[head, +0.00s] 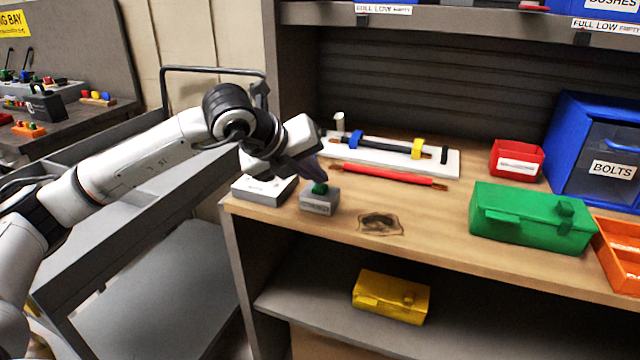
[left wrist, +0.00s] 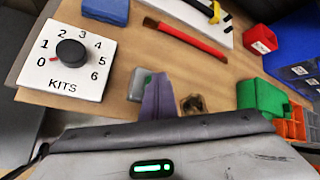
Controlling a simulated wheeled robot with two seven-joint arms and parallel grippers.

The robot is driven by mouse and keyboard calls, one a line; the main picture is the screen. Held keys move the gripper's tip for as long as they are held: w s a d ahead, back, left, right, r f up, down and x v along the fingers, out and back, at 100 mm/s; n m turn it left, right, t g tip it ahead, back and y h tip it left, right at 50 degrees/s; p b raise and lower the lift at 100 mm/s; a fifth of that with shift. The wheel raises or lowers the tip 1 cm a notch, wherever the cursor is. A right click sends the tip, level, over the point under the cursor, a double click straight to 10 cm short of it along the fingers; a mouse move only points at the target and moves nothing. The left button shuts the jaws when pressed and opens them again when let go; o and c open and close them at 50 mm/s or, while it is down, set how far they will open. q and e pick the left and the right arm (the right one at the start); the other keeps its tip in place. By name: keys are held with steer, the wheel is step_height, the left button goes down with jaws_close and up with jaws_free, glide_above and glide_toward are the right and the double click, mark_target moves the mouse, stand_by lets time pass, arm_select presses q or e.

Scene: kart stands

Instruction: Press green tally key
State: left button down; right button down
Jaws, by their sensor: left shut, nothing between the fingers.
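The green tally key (head: 320,188) sits on top of a small grey block (head: 319,204) near the front left edge of the wooden bench. My left gripper (head: 312,172) is shut and empty, its fingertips right above and beside the key in the head view. In the left wrist view, the shut fingers (left wrist: 158,97) cover part of the grey block (left wrist: 139,84), and only a little of the green key (left wrist: 147,78) shows. I cannot tell whether the fingertips touch the key. My right gripper is not in view.
A white KITS dial box (left wrist: 70,75) stands left of the block. A red rod (head: 388,176) and a white rack (head: 450,162) lie behind. A green case (head: 530,218), red bin (head: 517,160) and blue BOLTS bin (head: 598,150) stand right. A dark stain (head: 380,223) marks clear bench.

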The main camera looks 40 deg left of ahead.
mark_target(316, 189)
arm_select(q)
steer(key=shift+r, duration=0.75)
steer(key=shift+p, duration=0.3)
step_height(316, 189, up, 5)
steer(key=p, duration=0.3)
stand_by(0.5)
